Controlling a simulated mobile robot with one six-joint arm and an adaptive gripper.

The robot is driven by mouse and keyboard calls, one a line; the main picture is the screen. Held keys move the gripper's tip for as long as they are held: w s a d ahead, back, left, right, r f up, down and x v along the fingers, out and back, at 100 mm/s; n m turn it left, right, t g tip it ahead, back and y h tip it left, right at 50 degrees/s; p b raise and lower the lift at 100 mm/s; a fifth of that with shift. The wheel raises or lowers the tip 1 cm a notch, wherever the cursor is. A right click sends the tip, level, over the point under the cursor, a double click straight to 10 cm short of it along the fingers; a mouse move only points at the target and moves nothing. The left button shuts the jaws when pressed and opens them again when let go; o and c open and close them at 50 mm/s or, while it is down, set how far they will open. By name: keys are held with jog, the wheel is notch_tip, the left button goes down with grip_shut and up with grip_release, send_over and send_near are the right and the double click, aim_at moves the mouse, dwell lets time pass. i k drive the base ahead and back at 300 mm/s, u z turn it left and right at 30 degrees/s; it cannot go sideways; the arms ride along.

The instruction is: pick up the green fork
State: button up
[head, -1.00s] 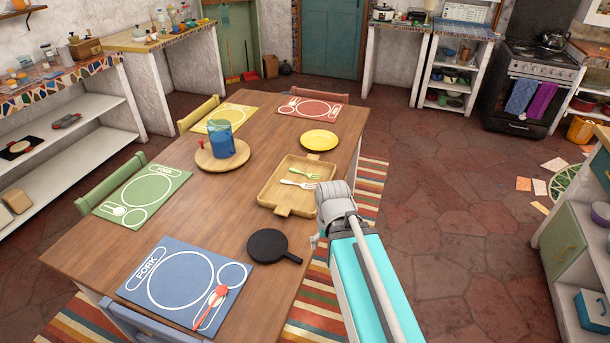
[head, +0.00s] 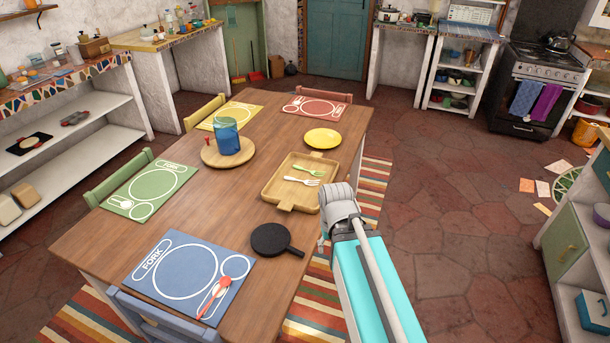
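The green fork (head: 310,171) lies in a wooden tray (head: 286,207) with handles, on the right side of the wooden table. A white or cream fork (head: 301,181) lies just in front of it in the same tray. My arm comes in from the lower right, and its grey end part is beside the tray's right edge. My gripper's fingers are hidden behind the arm, so I cannot tell whether they are open or shut.
A yellow plate (head: 323,138) is behind the tray. A black round trivet or pan (head: 270,239) is in front of it. A blue pitcher (head: 228,137) stands on a round board to the left. Blue, green, yellow and red placemats lie around the table. Floor is open to the right.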

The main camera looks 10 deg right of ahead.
aim_at(295, 166)
jog(key=k, duration=1.25)
jog(key=z, duration=0.3)
jog(key=i, duration=2.15)
jog(key=u, duration=0.5)
